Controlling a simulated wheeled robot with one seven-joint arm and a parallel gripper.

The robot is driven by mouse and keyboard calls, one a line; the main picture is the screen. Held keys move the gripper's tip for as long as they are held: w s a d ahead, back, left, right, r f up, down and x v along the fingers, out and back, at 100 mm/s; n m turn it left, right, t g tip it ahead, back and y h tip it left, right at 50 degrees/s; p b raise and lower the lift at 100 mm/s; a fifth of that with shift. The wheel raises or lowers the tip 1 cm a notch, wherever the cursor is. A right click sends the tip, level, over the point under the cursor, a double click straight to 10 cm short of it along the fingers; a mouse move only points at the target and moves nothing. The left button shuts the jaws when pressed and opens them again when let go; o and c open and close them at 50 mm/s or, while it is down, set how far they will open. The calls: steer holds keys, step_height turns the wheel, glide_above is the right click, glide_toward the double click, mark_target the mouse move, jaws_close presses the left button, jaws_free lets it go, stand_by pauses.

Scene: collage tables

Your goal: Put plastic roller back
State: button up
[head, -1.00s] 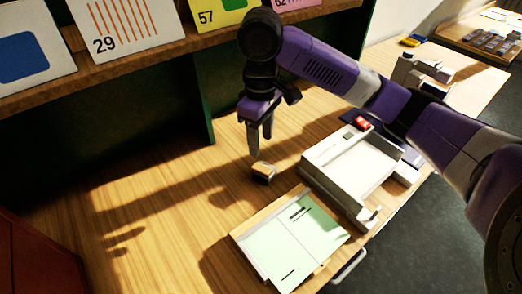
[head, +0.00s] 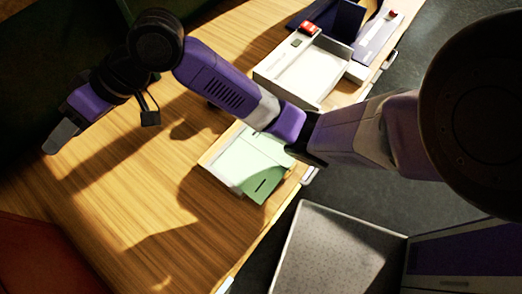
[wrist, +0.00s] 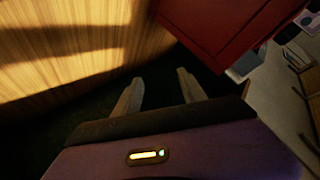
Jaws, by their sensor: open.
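My gripper (head: 62,138) is out at the left of the head view, over the dark far edge of the wooden table (head: 130,200). In the wrist view my gripper (wrist: 160,76) has its two fingers apart with nothing between them. I cannot make out a plastic roller for certain now. A small block-like item that stood on the table earlier is mostly or wholly hidden behind my arm in the head view.
A white open tray (head: 312,78) and a pale green board (head: 255,160) lie along the table's front edge. A red cabinet (wrist: 225,25) stands near my gripper. The table's left part is clear.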

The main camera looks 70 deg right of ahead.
steer(key=s+a+f+m+t, duration=0.2)
steer(key=s+a+m+t, duration=0.1)
steer(key=a+m+t, duration=0.25)
steer(key=s+d+f+h, duration=0.2)
steer(key=s+d+f, duration=0.1)
steer(key=s, duration=0.5)
steer(key=s+d+f+h, duration=0.3)
steer(key=s+f, duration=0.1)
steer(key=s, duration=0.4)
steer(key=s+d+f+m+h, duration=0.1)
steer(key=s+d+f+h, duration=0.1)
steer(key=s, duration=0.5)
steer(key=shift+s+d+f+t+h, duration=0.2)
steer(key=shift+f+h, duration=0.15)
steer(key=shift+f, duration=0.25)
steer(key=shift+s+d+f+t+h, duration=0.2)
steer(key=shift+f+h, duration=0.15)
steer(key=shift+f, duration=0.25)
steer(key=s+d+r+n, duration=0.3)
steer(key=s+d+n, duration=0.1)
steer(key=s, duration=0.6)
steer(key=shift+s+d+r+n, duration=0.2)
steer(key=shift+s+d+n, duration=0.15)
steer(key=shift+n, duration=0.3)
